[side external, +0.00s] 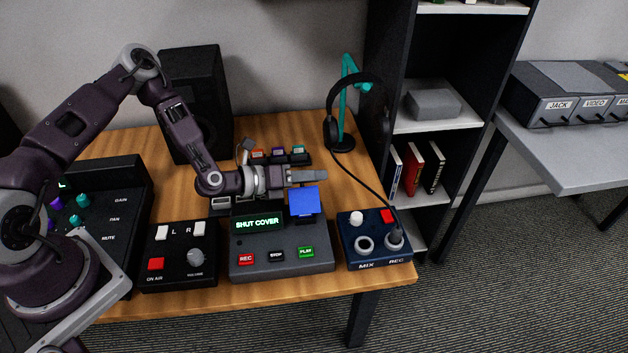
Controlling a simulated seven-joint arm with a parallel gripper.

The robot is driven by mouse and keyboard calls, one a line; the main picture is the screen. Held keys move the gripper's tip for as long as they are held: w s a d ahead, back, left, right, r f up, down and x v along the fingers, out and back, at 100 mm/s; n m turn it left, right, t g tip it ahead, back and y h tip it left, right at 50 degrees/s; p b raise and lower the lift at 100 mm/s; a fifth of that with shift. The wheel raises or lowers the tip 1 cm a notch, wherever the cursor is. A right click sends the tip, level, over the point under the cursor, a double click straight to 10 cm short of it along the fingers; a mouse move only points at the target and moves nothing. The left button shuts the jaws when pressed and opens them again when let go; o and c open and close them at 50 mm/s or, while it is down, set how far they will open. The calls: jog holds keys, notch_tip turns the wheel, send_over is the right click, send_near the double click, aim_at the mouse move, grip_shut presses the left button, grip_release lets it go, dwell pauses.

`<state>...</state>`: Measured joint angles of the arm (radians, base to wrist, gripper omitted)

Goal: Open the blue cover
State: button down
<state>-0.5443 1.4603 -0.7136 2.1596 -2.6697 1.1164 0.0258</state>
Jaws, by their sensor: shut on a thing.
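The blue cover (304,203) stands raised at the back right of a dark grey recorder box (283,267). The box's screen (257,223) reads SHUT COVER in green. My gripper (310,176) lies level, pointing right, at the upper edge of the blue cover. Its fingers are shut on the cover, though the exact contact is small and hard to make out. Red REC, black STOP and green PLAY buttons show on the front of the box.
A black L/R box (180,257) stands left of the recorder and a navy MIX/REC box (374,241) right of it, with a cable running to headphones (350,110). A small rack of coloured cartridges (278,156) is behind my gripper. A black speaker (196,100) stands at the back.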

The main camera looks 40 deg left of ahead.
jog(key=w+a+f+n+g+h, duration=0.1)
jog(key=n, duration=0.1)
jog(key=w+a+f+n+g, duration=0.1)
jog(key=f+n, duration=0.1)
jog(key=shift+w+a+f+h, duration=0.15)
jog(key=shift+a+h, duration=0.1)
jog(key=shift+h, duration=0.15)
jog(key=shift+w+a+f+n+g, duration=0.1)
jog(key=shift+f+n+g, duration=0.2)
jog(key=shift+w+f, duration=0.1)
jog(key=shift+f, duration=0.35)
